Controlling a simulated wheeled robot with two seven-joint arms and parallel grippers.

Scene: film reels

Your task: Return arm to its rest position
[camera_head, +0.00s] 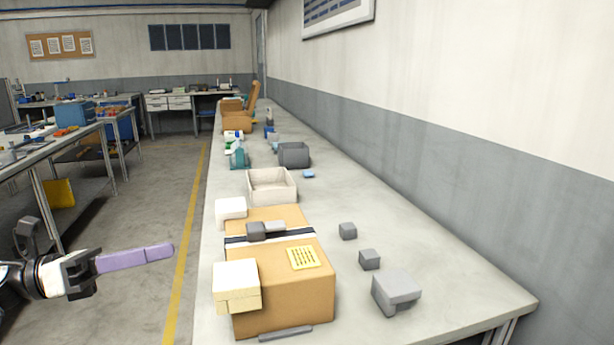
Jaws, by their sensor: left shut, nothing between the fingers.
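My left gripper (160,251) comes in at the lower left, over the floor beside the table's left edge. Its long lavender front part points right and slightly up, with no gap showing along it. Nothing is held in it, and it is clear of the table and the boxes. The dark and white wrist (55,276) of my left arm shows behind it; the rest of the arm is cut off by the left edge. My right gripper is not in view.
A long grey table (450,290) runs along the right wall. A cardboard box (290,300) stands near its front left edge, with grey blocks (348,231) to the right. A beige bin (271,198) and a grey bin (293,155) stand behind. A workbench (40,142) is at left.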

